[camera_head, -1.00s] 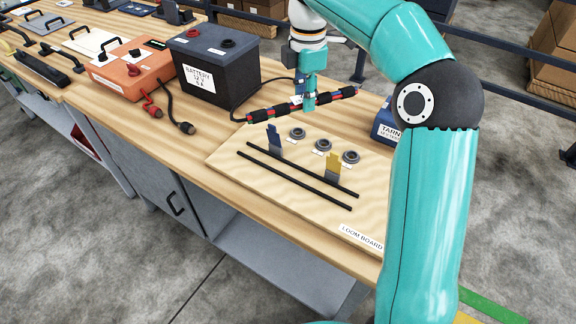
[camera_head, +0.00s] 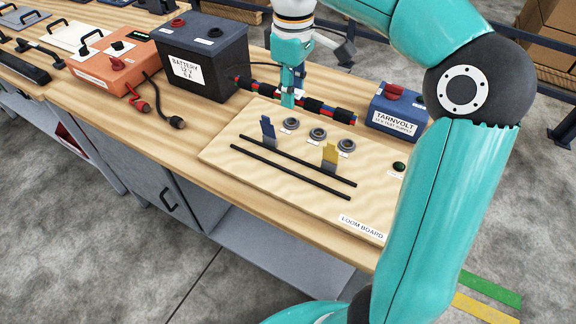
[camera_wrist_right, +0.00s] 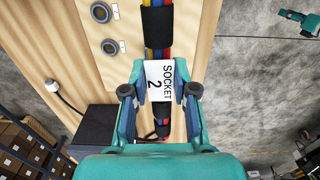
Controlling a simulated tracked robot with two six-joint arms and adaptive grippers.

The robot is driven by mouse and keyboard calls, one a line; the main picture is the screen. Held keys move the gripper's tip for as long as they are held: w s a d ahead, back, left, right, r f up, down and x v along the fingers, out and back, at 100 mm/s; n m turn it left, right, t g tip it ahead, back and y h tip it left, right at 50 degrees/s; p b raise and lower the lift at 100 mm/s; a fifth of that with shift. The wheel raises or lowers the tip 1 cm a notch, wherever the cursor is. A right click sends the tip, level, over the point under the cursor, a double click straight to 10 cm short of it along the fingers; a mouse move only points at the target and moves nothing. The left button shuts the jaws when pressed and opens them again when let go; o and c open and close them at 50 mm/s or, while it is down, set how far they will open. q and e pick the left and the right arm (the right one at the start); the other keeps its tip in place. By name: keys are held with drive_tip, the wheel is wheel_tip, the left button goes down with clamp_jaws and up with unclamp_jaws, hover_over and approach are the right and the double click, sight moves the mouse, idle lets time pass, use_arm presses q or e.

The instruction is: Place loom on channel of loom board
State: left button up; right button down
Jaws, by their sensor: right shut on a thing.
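The loom (camera_head: 313,105), a dark-wrapped bundle with red, blue and yellow wires, is held above the bench and looks roughly parallel to the channel. My right gripper (camera_head: 289,98) is shut around it. In the right wrist view the gripper (camera_wrist_right: 158,95) straddles a white label reading SOCKET 2 on the loom (camera_wrist_right: 158,25). The loom board (camera_head: 225,150) is pale wood. Its channel (camera_head: 295,170) lies between two black rails and looks empty. A blue upright piece (camera_head: 268,129) and a yellow one (camera_head: 330,154) stand at the rails. My left gripper is not seen.
Several grey rings (camera_head: 318,134) sit on the board behind the rails. The black battery (camera_head: 205,65) stands to the left, with cables near it. The blue Tarnvolt box (camera_head: 393,115) stands to the right. My right forearm covers the board's right edge.

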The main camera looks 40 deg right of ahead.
sight(291, 166)
wheel_tip(291, 166, down, 20)
drive_tip(key=shift+r+b, duration=0.1)
drive_tip(key=shift+b, duration=0.65)
drive_tip(key=c, duration=0.9)
unclamp_jaws()
drive_tip(key=shift+r, duration=0.1)
wheel_tip(291, 166, up, 12)
drive_tip(key=shift+p, duration=0.35)
